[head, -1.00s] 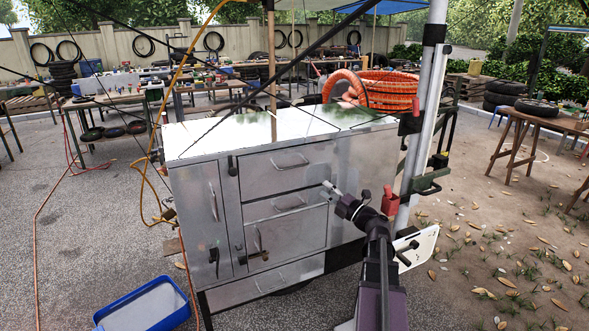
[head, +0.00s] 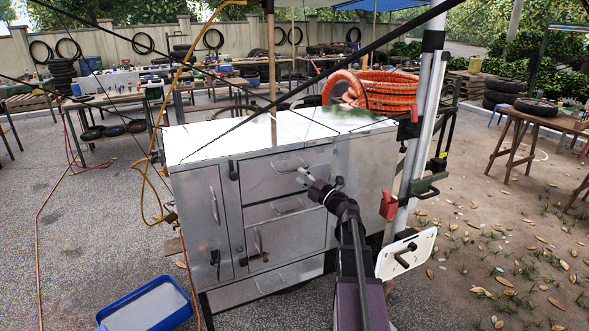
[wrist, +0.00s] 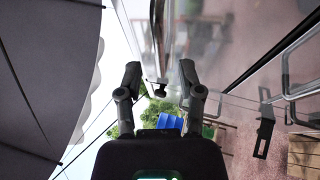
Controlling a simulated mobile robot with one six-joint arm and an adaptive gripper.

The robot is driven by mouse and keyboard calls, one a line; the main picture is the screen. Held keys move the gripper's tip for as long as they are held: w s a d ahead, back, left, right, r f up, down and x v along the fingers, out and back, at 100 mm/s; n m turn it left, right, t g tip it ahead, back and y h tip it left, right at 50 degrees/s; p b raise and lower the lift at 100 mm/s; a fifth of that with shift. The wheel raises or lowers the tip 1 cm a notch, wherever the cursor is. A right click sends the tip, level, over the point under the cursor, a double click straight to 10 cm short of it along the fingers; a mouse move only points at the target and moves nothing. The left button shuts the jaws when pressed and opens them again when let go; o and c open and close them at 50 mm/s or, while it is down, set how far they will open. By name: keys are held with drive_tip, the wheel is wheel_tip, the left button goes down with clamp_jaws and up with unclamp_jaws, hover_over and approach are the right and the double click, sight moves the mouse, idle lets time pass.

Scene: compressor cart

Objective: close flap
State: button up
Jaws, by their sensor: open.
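The metal cabinet cart (head: 350,160) stands in the middle of the head view. I cannot tell which panel is the flap, or whether one is ajar. My gripper (head: 320,181) is open and empty, in front of the upper panel's right part. In the wrist view its fingers (wrist: 160,80) are spread, with a small dark knob visible between them. Contact is not visible.
A white plate with a black handle (head: 420,247) sits right of my arm, near the upright pole (head: 425,120). Orange hose coils (head: 385,92) lie behind the cart. A blue tub (head: 150,305) is on the ground at front left.

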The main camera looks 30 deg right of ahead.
sight(294, 171)
drive_tip(key=shift+p+x, duration=0.35)
drive_tip(key=shift+x, duration=1.45)
clamp_jaws()
